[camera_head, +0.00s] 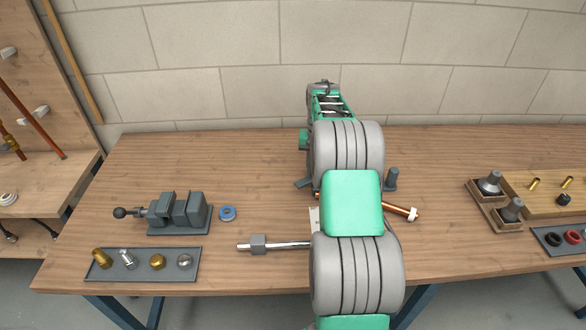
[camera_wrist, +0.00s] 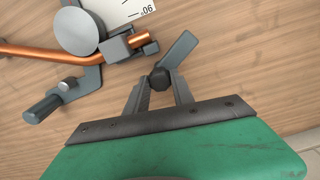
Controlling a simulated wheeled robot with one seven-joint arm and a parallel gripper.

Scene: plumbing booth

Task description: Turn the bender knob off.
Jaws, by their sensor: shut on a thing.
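The bender shows in the wrist view with a grey round former (camera_wrist: 82,32), an orange copper pipe (camera_wrist: 40,54) and a white scale plate (camera_wrist: 122,10). A dark faceted knob (camera_wrist: 160,76) sits between the two fingertips of my gripper (camera_wrist: 161,88), which is shut on it. A flat grey bar (camera_wrist: 180,49) runs from beside the knob toward the upper right. In the head view my arm hides the gripper, the knob and most of the bender. The copper pipe's end (camera_head: 396,209) and a grey upright handle (camera_head: 391,180) show right of my arm.
A grey vise (camera_head: 178,211), a blue ring (camera_head: 228,213) and a tray of fittings (camera_head: 143,263) lie left on the wooden bench (camera_head: 240,165). A chrome bar with a grey nut (camera_head: 258,244) lies near my arm. Wooden holders (camera_head: 486,204) stand at right.

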